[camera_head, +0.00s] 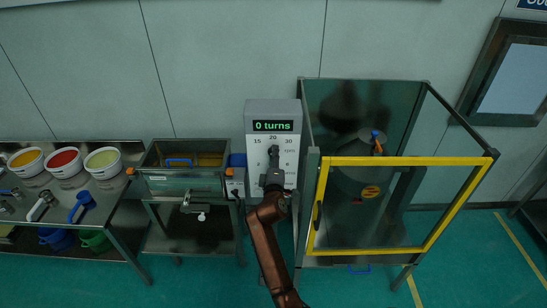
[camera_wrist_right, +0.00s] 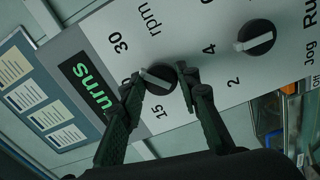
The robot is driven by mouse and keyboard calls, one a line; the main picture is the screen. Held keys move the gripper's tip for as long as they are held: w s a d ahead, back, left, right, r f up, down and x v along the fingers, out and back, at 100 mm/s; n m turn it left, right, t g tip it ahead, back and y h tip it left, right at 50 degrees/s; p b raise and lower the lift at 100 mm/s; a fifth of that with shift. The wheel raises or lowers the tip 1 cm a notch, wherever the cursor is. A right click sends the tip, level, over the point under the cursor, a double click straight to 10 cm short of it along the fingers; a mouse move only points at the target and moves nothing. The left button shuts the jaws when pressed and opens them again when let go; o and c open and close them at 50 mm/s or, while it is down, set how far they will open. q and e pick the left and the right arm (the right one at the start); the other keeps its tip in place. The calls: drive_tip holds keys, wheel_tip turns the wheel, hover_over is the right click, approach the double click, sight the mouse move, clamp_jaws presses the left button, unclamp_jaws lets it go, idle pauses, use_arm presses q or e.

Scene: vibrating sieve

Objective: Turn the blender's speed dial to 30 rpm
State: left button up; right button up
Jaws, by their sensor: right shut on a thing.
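The grey control box (camera_head: 262,107) has a white panel and a green display reading "0 turns". Its speed dial (camera_wrist_right: 158,80) is a black knob with a pale pointer bar, ringed by the marks 15, 20 and 30 and the word rpm. The bar's visible end lies near 20, on the side toward 30; its exact setting is hard to read. My right gripper (camera_wrist_right: 160,80) has one finger on each side of this dial and is shut on it. In the head view my right gripper (camera_head: 274,165) covers much of the panel. My left gripper is out of view.
A second black dial (camera_wrist_right: 257,38) with marks 2 and 4 sits beside the speed dial. A yellow-framed guard door (camera_head: 400,161) encloses a dark machine at right. A sieve box (camera_head: 168,184) and a bench with several coloured tubs (camera_head: 66,163) stand at left.

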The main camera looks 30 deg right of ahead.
idle(0.3)
drive_tip(key=o, duration=1.1)
drive_tip(key=shift+o, duration=0.2)
